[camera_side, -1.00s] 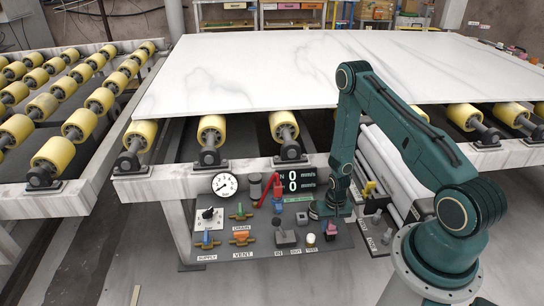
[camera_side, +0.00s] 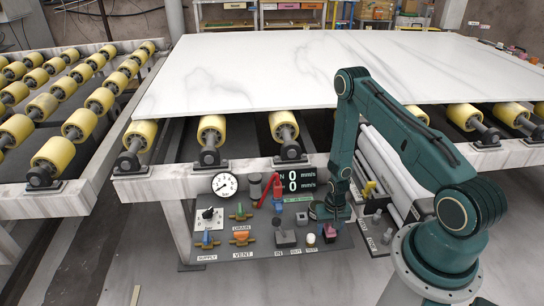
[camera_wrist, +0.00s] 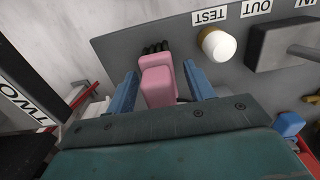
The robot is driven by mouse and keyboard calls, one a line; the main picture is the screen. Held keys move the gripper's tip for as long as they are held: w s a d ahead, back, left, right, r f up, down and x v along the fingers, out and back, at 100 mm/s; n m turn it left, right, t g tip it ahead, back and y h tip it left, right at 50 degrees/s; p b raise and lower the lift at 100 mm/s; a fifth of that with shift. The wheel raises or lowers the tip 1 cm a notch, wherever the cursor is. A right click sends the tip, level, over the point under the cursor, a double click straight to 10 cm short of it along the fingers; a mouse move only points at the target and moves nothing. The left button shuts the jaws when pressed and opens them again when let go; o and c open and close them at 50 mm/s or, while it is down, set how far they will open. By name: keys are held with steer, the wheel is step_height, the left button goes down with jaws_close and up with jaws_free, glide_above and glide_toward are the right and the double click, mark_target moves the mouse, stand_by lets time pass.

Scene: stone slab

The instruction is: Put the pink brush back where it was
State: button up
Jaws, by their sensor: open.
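The pink brush (camera_wrist: 157,80) shows in the wrist view as a pink block with black bristles at its far end, over the dark grey control panel. In the side view it is a small pink patch (camera_side: 329,230) at the panel's right end. My gripper (camera_wrist: 161,82) is open, with one blue finger on each side of the pink block. A narrow gap seems to show on either side, but contact is hard to judge. In the side view my wrist (camera_side: 328,211) hides part of the brush.
A white TEST button (camera_wrist: 218,44) stands right of the brush in the wrist view, with a grey lever block (camera_wrist: 285,42) beyond. Valves and a gauge (camera_side: 224,185) fill the panel's left. The white slab (camera_side: 260,75) lies on yellow rollers behind.

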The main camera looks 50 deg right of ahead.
steer(key=shift+r, duration=0.15)
steer(key=shift+r, duration=6)
steer(key=shift+r, duration=0.1)
